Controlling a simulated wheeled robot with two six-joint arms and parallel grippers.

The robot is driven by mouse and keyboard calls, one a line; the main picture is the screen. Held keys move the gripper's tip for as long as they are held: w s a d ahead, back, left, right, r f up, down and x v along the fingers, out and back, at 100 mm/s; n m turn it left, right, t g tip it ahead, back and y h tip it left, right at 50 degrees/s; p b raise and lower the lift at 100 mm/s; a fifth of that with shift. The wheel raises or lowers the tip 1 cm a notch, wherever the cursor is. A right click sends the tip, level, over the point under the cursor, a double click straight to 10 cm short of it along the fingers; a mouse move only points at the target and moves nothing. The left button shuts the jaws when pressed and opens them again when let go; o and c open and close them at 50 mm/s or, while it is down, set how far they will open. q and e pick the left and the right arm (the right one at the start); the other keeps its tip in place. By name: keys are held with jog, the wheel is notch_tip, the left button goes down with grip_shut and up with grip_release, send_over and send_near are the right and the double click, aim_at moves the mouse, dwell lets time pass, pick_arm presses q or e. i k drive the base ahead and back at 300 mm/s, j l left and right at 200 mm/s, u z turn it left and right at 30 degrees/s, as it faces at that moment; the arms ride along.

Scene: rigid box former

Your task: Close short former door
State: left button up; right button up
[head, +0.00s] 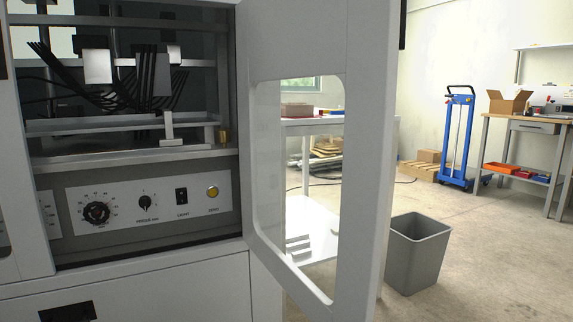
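The short former door (366,170) is a light grey panel with a rounded window. It stands open, swung outward from the right side of the machine opening. Its hinge side meets the machine frame near the middle of the head view. Through the opening I see the box former's inside (130,90), with black cables, metal plates and rails. A control panel (140,203) with dials, a switch and a yellow button sits below. Neither of my grippers shows in the head view.
A grey waste bin (416,255) stands on the floor to the right of the door. Behind are a blue hand truck (458,140), a workbench (530,126) with a cardboard box (508,103), and a white table (305,122) partly seen through the window. Open floor lies at the right.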

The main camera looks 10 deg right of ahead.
aim_at(359, 42)
jog(key=i+l+u, duration=0.2)
jog(key=l+u, duration=0.15)
jog(key=l, duration=0.2)
jog(key=i+l+u, duration=0.15)
jog(key=l+u, duration=0.15)
jog(key=l, duration=0.3)
jog(key=l+u, duration=0.35)
jog(key=l, duration=0.3)
